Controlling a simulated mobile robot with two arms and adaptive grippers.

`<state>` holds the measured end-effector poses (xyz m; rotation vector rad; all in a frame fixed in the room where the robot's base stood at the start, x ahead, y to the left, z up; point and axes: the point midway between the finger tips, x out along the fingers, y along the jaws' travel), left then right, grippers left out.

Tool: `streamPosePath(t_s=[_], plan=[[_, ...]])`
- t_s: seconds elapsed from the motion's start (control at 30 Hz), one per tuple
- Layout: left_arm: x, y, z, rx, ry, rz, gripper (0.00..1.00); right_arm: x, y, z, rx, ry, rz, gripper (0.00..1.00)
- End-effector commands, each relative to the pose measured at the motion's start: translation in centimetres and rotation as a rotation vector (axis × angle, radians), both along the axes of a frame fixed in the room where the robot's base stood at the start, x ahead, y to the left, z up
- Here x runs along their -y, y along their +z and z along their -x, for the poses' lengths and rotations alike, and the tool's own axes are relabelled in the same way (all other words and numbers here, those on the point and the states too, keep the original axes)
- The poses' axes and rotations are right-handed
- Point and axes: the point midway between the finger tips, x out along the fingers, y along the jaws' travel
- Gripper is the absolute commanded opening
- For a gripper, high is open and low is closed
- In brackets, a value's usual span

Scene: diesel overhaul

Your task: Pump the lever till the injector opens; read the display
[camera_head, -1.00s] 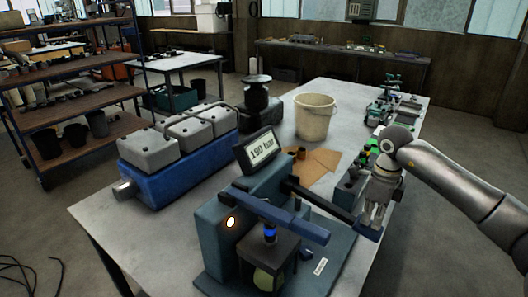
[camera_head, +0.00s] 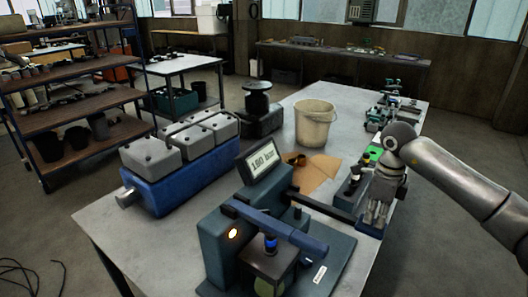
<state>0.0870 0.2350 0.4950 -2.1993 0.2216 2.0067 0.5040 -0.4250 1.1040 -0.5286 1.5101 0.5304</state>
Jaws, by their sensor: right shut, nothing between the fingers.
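The teal injector tester (camera_head: 213,248) stands on the near part of the bench. Its tilted display (camera_head: 262,160) appears to read 180 bar. The dark lever (camera_head: 322,207) reaches out to the right from the tester. My right gripper (camera_head: 374,221) points down at the lever's outer end, fingers shut with nothing between them; whether they touch it I cannot tell. My left gripper is not in view.
A blue engine block with grey covers (camera_head: 180,180) lies left of the tester. Behind are a dark round stand (camera_head: 257,105), a cream bucket (camera_head: 315,122) and brown paper (camera_head: 318,172). Small parts line the bench's right side. The bench's front left (camera_head: 150,240) is clear.

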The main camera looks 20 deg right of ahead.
Motion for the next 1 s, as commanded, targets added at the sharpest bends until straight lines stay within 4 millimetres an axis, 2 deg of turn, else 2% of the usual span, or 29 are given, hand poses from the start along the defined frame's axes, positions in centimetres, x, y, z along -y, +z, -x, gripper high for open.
streamPosePath(t_s=[0.03, 0.1, 0.47, 0.83, 1.0], plan=[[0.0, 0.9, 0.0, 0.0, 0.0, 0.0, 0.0, 0.1, 1.1, 0.0, 0.001, 0.0, 0.0, 0.0], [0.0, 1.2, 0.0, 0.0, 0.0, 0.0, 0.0, 0.1, 1.7, 0.1, 0.002, 0.0, 0.0, 0.0], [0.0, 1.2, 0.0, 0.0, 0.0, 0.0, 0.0, 0.1, 1.8, 0.0, 0.004, -0.001, 0.0, 0.0], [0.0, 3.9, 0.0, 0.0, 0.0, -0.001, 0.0, 0.1, 5.2, 0.0, 0.004, -0.002, -0.001, 0.0], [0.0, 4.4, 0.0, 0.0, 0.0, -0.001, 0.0, 0.1, 5.8, 0.1, 0.004, -0.001, 0.0, 0.0]])
